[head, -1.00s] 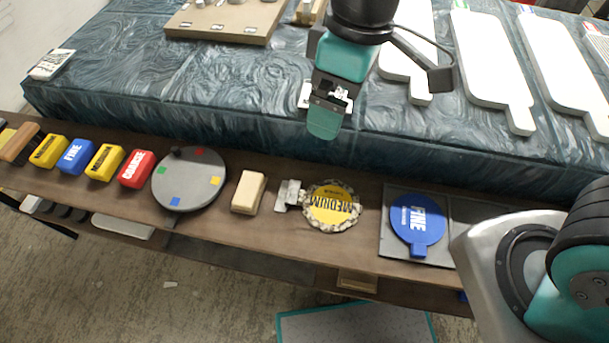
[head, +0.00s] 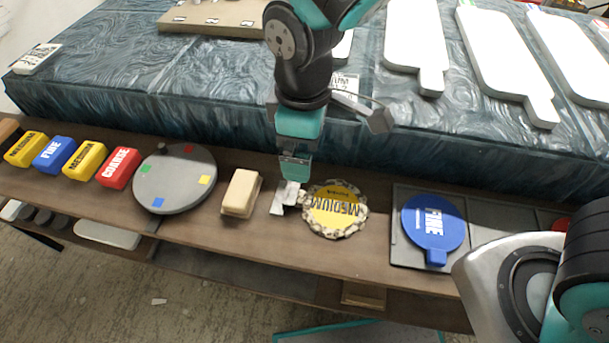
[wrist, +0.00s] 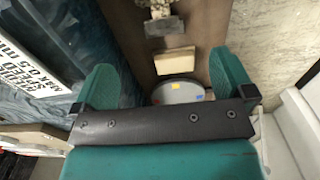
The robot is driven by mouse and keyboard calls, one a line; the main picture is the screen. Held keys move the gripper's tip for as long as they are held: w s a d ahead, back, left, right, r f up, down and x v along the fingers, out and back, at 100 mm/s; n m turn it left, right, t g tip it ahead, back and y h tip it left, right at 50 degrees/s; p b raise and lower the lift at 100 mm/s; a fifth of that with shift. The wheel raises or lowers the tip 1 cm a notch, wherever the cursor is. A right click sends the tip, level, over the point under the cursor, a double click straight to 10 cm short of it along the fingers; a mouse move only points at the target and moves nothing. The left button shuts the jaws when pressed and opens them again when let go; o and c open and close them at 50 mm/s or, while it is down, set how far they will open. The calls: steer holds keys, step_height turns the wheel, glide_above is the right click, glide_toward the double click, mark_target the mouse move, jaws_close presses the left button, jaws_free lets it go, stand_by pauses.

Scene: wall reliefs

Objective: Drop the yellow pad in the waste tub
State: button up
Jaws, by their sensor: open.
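The yellow pad (head: 336,208) is a round disc marked MEDIUM with a ragged pale rim, lying on the brown shelf. A grey metal tab (head: 286,197) sticks out from its left side; in the wrist view the tab (wrist: 164,26) is near the top edge. My gripper (head: 295,172) is open and empty, pointing down, just behind and above the tab in the head view. The wrist view shows both fingers of my gripper (wrist: 164,82) spread apart with nothing between them. I cannot make out a waste tub for certain.
A beige block (head: 241,193) and a grey turntable (head: 175,179) lie left of the pad. A blue FINE pad (head: 434,223) on a grey tray (head: 400,252) lies right. The blue-patterned bench (head: 180,75) rises behind. A teal-edged panel (head: 370,335) shows below the shelf.

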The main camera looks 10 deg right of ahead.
mark_target(305, 197)
step_height(305, 197, down, 15)
steer(key=b, duration=0.2)
steer(key=shift+f+b, duration=0.15)
steer(key=shift+b, duration=0.15)
steer(key=shift+c, duration=0.2)
steer(key=c, duration=0.5)
